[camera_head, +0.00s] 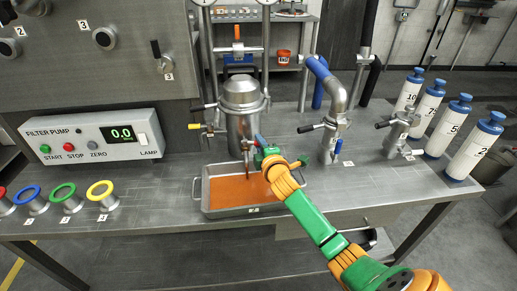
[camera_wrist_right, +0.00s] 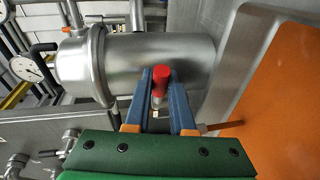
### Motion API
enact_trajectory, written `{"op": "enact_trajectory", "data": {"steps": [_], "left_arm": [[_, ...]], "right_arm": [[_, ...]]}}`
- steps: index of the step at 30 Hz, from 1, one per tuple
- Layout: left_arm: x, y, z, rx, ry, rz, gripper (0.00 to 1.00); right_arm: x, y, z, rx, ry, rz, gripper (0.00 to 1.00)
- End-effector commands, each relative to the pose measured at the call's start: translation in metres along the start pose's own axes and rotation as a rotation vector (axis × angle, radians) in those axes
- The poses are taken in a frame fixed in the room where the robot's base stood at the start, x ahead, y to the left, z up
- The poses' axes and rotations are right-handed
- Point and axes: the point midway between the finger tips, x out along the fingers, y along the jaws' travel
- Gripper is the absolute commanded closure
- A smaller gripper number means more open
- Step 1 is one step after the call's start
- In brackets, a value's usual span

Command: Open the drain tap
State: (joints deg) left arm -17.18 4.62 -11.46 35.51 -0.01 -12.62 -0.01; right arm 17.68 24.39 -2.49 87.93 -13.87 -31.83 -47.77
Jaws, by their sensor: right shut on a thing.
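The steel jacketed vessel (camera_head: 241,108) stands on the bench, and its body lies sideways in the right wrist view (camera_wrist_right: 150,62). My right gripper (camera_head: 262,148) is at the vessel's lower front. In the wrist view its two blue fingers (camera_wrist_right: 162,95) are on either side of the red-tipped tap handle (camera_wrist_right: 160,84), shut on it. The tap's body is mostly hidden by the gripper. A thin orange-brown streak (camera_wrist_right: 225,125) runs from beside the fingers toward the tray, like a stream. My left gripper is not in view.
A steel tray (camera_head: 203,196) with an orange surface inside sits below the vessel. A filter pump box (camera_head: 95,138) and coloured rings stand left. Pipes with valves (camera_head: 333,130) and several white-and-blue cylinders (camera_head: 474,145) stand right. The front bench between rings and tray is clear.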

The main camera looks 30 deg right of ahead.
Motion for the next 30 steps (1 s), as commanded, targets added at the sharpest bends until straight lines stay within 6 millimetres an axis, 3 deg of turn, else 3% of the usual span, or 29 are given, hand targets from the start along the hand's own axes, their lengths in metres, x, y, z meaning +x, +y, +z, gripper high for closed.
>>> {"op": "enact_trajectory", "data": {"steps": [15,30], "left_arm": [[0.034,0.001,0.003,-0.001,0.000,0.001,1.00],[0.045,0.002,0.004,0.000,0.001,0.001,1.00]], "right_arm": [[-0.010,-0.006,-0.011,0.069,-0.343,0.027,1.00],[-0.014,-0.003,-0.014,0.086,-0.453,0.036,1.00]]}}
